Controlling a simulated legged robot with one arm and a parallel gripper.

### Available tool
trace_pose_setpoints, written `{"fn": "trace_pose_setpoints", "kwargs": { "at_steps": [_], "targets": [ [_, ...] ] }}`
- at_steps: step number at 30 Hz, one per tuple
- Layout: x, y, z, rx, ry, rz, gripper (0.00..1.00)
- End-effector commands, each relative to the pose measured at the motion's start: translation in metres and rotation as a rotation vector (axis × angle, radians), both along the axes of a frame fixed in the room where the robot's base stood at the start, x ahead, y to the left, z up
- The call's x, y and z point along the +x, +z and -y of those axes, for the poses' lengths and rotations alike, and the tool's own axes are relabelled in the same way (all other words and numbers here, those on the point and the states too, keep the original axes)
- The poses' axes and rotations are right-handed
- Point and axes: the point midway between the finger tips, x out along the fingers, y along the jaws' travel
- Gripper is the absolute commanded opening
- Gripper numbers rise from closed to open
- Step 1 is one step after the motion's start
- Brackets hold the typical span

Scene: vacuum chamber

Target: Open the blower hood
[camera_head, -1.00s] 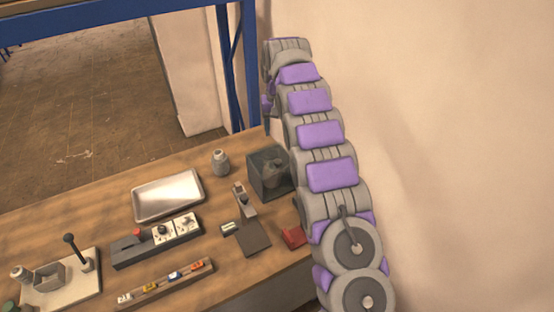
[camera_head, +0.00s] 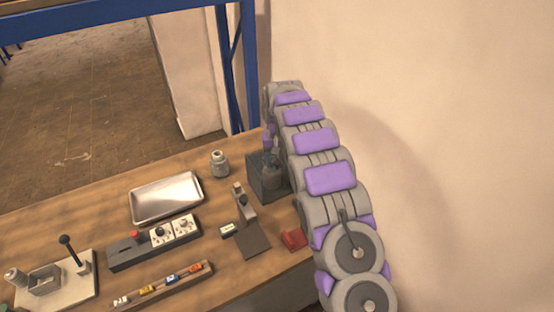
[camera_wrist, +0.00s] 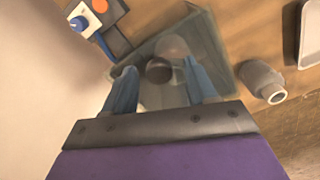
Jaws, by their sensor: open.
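The blower hood is a see-through grey box (camera_head: 257,180) at the right end of the bench, partly hidden behind my arm. In the wrist view the hood (camera_wrist: 149,46) lies below and between my fingers. A dark round knob-like part (camera_wrist: 158,70) shows at its middle, with a paler rounded shape beside it. My gripper (camera_wrist: 162,76) is open, its two blue fingers on either side of the dark round part. I cannot tell whether the fingers touch the hood. The hood looks closed.
In the wrist view a grey jar (camera_wrist: 262,80) stands right of the hood, and a blue-knobbed device (camera_wrist: 88,18) is at upper left. The bench also holds a metal tray (camera_head: 166,198), a control box (camera_head: 155,243) and a red item (camera_head: 293,240). A wall is close on the right.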

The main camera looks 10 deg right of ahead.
Motion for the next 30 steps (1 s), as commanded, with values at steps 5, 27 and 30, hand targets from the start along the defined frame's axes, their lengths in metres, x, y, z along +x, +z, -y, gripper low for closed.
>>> {"fn": "trace_pose_setpoints", "kwargs": {
  "at_steps": [5,27,30],
  "targets": [
    [0.0003,0.0002,0.0,0.0,0.0,0.001,0.57],
    [0.0004,0.0003,-0.0004,0.0,0.0,0.001,0.0],
    [0.0005,0.0004,-0.0004,0.0,0.0,0.001,0.0]
  ]
}}
